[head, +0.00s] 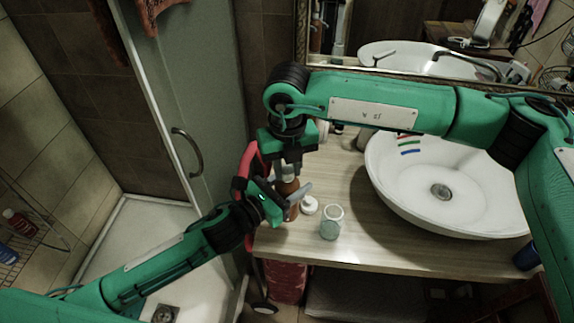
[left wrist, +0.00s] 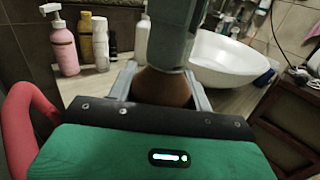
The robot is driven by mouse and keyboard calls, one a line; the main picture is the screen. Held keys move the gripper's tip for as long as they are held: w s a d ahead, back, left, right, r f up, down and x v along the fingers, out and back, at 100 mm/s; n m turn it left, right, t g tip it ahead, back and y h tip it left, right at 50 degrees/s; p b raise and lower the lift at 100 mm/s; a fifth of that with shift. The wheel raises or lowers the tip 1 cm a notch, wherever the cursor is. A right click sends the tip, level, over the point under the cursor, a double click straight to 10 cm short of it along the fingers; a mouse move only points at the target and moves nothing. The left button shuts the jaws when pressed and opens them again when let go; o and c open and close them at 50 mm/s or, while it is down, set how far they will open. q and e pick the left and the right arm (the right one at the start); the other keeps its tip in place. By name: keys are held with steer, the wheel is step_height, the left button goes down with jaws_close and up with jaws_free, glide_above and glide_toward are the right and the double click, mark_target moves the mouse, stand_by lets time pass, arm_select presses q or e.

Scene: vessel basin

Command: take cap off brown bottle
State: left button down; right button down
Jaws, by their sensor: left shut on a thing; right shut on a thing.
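The brown bottle (head: 291,187) stands near the left end of the wooden counter, partly covered by my grippers. My left gripper (head: 285,196) is shut on its body from the left side. In the left wrist view the brown bottle (left wrist: 165,88) sits between the two grey fingers of my left gripper (left wrist: 168,92). My right gripper (head: 289,168) points down from above and is shut at the top of the bottle. In the left wrist view the grey right gripper (left wrist: 170,40) covers the bottle's top. The cap is hidden there, so I cannot tell whether it is still seated.
A clear glass (head: 331,223) and a small white object (head: 309,205) stand right of the bottle. The white basin (head: 440,190) fills the counter's right. A pink pump bottle (left wrist: 63,45), a yellow bottle (left wrist: 86,38) and a white bottle (left wrist: 101,45) stand beyond my left gripper.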

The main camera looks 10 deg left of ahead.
steer(key=n, duration=0.4)
steer(key=shift+w+r+n, duration=0.1)
steer(key=shift+n, duration=0.3)
steer(key=n, duration=0.4)
steer(key=shift+n, duration=0.3)
steer(key=n, duration=0.6)
steer(key=shift+w, duration=0.15)
steer(key=n, duration=0.4)
steer(key=shift+n, duration=0.4)
steer(key=n, duration=0.4)
steer(key=shift+w+n, duration=0.1)
steer(key=shift+n, duration=0.3)
steer(key=n, duration=0.4)
steer(key=shift+a+n, duration=0.1)
steer(key=shift+n, duration=0.2)
steer(key=n, duration=0.4)
steer(key=shift+r+n, duration=0.1)
steer(key=shift+n, duration=0.2)
steer(key=n, duration=0.6)
steer(key=shift+a, duration=0.1)
